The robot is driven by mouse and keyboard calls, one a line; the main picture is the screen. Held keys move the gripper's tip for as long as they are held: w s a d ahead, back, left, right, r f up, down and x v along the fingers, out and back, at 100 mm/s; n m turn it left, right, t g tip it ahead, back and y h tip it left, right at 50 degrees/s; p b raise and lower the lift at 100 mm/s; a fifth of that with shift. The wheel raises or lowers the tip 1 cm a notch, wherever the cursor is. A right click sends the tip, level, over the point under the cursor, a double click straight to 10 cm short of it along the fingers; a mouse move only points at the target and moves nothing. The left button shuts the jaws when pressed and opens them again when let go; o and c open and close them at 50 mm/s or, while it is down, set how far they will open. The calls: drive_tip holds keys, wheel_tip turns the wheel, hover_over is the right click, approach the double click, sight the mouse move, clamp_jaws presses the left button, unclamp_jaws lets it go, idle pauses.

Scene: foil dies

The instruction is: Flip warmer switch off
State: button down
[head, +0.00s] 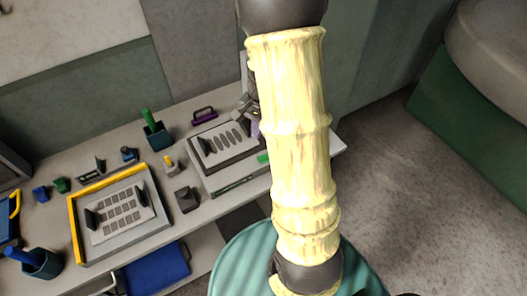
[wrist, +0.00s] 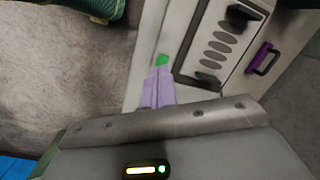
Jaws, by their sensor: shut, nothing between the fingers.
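The grey unit with a row of oval slots (head: 223,143), which looks like the warmer, stands on the bench, partly behind my arm; it also shows in the wrist view (wrist: 219,47). A small green piece (head: 263,158), possibly the switch, sits at its front edge. In the wrist view the green piece (wrist: 162,59) is just beyond the tips of my gripper (wrist: 160,72). My gripper's purple fingers are shut and empty. They look close to the green piece; I cannot tell whether they touch. Which way the switch is set is unclear.
A purple handle (head: 204,114) lies behind the unit. A yellow-edged tray (head: 75,232), a dark cup with a green handle (head: 156,134) and small blocks stand to the left. A blue bin (head: 155,270) is below the bench. Bare floor lies right of the bench.

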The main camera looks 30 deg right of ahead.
drive_tip(key=w+d+f+m+y, duration=0.1)
drive_tip(key=w+d+f+m, duration=0.2)
drive_tip(key=d+m, duration=0.3)
drive_tip(key=shift+w+d+f, duration=0.4)
drive_tip(key=shift+d+f, duration=0.25)
drive_tip(key=shift+f, duration=0.1)
drive_tip(key=shift+f, duration=0.1)
drive_tip(key=p, duration=0.5)
approach(262, 158)
drive_tip(key=x, duration=0.7)
drive_tip(key=shift+d+b, duration=0.1)
drive_tip(key=shift+b, duration=0.2)
